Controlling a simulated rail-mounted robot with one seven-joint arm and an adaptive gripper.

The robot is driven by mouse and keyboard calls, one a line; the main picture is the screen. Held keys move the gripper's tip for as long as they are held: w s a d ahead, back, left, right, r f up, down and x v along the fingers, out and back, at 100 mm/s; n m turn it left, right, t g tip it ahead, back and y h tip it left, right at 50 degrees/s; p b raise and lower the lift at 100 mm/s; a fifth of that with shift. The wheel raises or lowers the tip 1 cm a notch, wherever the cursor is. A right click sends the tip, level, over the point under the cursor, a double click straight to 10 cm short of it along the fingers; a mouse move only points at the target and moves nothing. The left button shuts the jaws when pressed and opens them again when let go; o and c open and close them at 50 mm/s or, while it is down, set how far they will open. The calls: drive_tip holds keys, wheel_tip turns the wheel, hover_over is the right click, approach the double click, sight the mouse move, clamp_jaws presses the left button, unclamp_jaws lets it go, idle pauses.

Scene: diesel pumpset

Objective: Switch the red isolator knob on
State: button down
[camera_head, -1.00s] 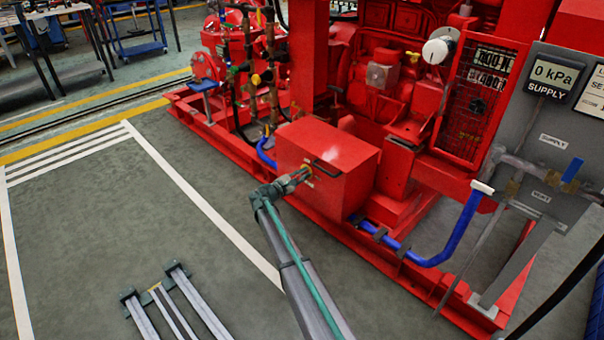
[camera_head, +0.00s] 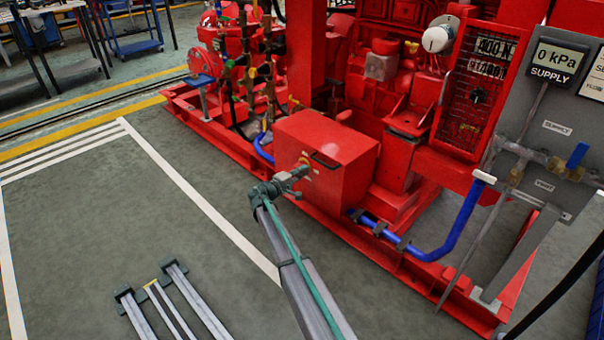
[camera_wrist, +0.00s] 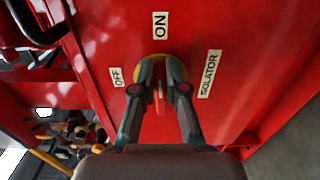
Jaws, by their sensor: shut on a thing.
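The red isolator knob (camera_wrist: 160,98) is on the front face of a red box and shows as a narrow red handle over a yellow plate (camera_wrist: 181,69). My gripper (camera_wrist: 160,88) is shut on it, one finger on each side. In the wrist view the handle lines up roughly with the ON label (camera_wrist: 160,25) above it. The OFF label (camera_wrist: 117,76) is to the left and the ISOLATOR label (camera_wrist: 209,74) to the right. In the head view my gripper (camera_head: 303,171) reaches the box (camera_head: 340,150); its fingers mostly hide the knob.
A blue pipe (camera_head: 440,250) runs past the box's right side. The grey supply panel (camera_head: 545,110) stands at the far right. The floor left of the box is open.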

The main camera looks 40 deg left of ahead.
idle(0.4)
drive_tip(key=c, duration=1.2)
unclamp_jaws()
drive_tip(key=s+a, duration=0.1)
drive_tip(key=s, duration=1.1)
